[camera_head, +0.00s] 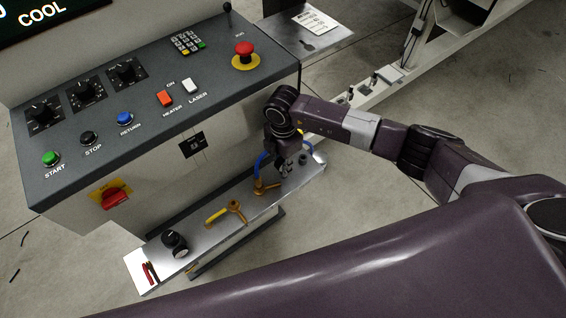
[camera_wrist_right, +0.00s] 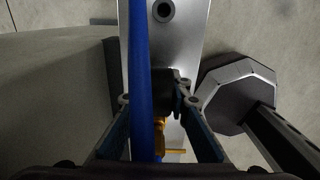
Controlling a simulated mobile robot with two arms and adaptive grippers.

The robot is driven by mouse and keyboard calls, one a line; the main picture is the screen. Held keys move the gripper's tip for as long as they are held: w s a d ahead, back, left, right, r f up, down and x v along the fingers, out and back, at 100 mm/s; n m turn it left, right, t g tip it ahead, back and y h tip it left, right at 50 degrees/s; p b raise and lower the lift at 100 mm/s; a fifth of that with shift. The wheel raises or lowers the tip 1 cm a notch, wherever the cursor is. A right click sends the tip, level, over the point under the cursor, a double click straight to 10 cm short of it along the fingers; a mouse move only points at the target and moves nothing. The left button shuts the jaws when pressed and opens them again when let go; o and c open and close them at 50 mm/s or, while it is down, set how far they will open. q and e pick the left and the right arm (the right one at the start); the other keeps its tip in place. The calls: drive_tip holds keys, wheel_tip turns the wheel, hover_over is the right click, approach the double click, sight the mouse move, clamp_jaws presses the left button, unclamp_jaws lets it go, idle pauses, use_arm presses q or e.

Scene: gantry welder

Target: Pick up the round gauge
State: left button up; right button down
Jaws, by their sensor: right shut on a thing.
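My right gripper (camera_head: 284,170) reaches down to the metal shelf (camera_head: 198,232) below the control panel. In the right wrist view, the right gripper (camera_wrist_right: 158,98) has a dark thing (camera_wrist_right: 171,82) between its fingers; I cannot tell whether this is the round gauge. A blue hose (camera_wrist_right: 139,60) runs up between the fingers, and a yellow fitting (camera_wrist_right: 162,122) shows beyond them. In the head view the blue hose (camera_head: 260,165) arches beside the gripper. A round black piece (camera_head: 174,243) stands on the shelf's near left end. My left gripper is not in view.
The control panel (camera_head: 60,115) has coloured buttons, knobs and a red stop button (camera_head: 244,50). A red rotary switch (camera_head: 115,198) is on the cabinet front. A white beam (camera_head: 350,100) lies behind my right arm.

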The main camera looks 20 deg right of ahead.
drive_tip(key=shift+r, duration=0.1)
drive_tip(key=shift+w+r, duration=0.1)
drive_tip(key=shift+r, duration=0.35)
wheel_tip(320, 180, up, 21)
drive_tip(key=shift+r+p, duration=0.15)
drive_tip(key=shift+p, duration=0.25)
idle(0.6)
